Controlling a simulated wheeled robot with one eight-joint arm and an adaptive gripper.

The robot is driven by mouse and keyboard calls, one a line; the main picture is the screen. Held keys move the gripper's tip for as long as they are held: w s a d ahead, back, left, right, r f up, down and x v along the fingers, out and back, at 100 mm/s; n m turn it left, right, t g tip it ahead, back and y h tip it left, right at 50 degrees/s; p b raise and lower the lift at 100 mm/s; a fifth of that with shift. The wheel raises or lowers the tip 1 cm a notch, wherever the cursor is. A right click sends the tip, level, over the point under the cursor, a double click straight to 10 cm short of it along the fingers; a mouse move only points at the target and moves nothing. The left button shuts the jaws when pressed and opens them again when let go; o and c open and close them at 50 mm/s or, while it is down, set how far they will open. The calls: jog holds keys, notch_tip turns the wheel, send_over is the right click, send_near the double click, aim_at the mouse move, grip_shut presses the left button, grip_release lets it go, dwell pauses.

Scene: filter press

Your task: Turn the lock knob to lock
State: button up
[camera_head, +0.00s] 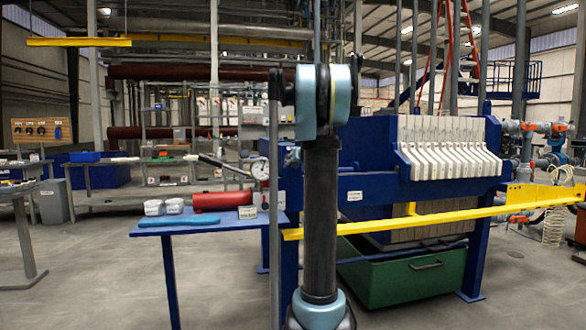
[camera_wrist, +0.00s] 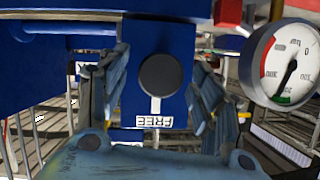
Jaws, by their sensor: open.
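The lock knob (camera_wrist: 160,76) is a round dark disc on a blue panel in the wrist view. A short white mark and a white label (camera_wrist: 154,121) lie below it; the label is too small to read surely. My gripper (camera_wrist: 159,68) is open, with one blue-grey finger on each side of the knob in the picture. Gaps of blue panel show between the knob and both fingers, and nothing is held. I cannot tell how far the fingertips stand from the panel. In the head view my arm hides the knob and the gripper.
A dial gauge (camera_wrist: 286,64) with a red handle above it stands right of the gripper. In the head view, the blue filter press (camera_head: 375,190) with white plates (camera_head: 450,150) has a yellow bar (camera_head: 400,222) along its front. A blue table (camera_head: 205,228) holds a red cylinder (camera_head: 222,201).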

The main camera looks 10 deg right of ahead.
jog(key=shift+x, duration=1.05)
jog(key=c, duration=1.1)
